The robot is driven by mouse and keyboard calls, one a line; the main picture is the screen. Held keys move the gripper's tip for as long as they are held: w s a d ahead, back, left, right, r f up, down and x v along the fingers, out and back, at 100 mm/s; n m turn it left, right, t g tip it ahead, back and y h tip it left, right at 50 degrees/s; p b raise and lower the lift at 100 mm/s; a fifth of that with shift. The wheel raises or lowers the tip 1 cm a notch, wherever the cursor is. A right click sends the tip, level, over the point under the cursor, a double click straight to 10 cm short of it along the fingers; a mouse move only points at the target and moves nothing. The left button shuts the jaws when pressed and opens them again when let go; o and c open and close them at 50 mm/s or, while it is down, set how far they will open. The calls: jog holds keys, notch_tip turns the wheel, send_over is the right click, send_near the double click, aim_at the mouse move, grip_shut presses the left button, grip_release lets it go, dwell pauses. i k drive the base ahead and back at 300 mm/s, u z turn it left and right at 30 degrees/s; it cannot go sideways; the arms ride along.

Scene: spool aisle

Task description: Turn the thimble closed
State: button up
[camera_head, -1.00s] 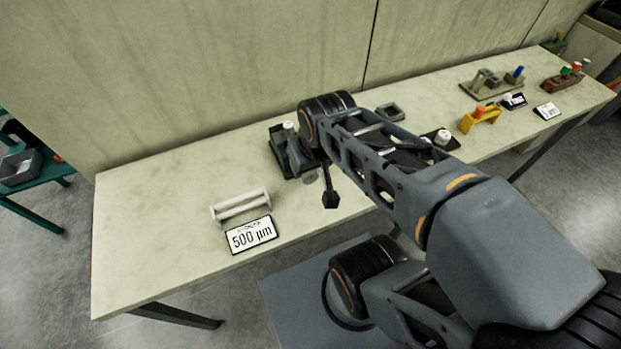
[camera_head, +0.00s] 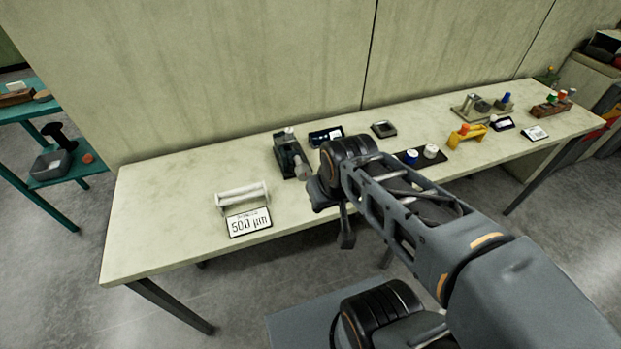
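A dark green fixture (camera_head: 284,158) stands on the bench left of my arm. A pale grey cylindrical part (camera_head: 302,167) projects from its front right; it looks like the thimble, but its markings are too small to read. My gripper (camera_head: 347,238) hangs at the end of the arm, in front of the bench's front edge in the picture. It appears apart from the fixture and to its lower right. Its fingers are dark and partly hidden by my wrist, so their opening and any grip do not show.
A "500 µm" sign (camera_head: 249,222) and a white spool-like holder (camera_head: 242,196) stand left on the bench (camera_head: 165,195). A small display (camera_head: 326,137) is behind my wrist. A yellow bracket (camera_head: 466,136) stands further right. The bench's left end is mostly clear.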

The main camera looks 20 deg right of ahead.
aim_at(303, 172)
jog(key=z, duration=0.95)
jog(key=k, duration=1.25)
jog(key=u, duration=1.2)
jog(key=i, duration=0.5)
jog(key=u, duration=0.05)
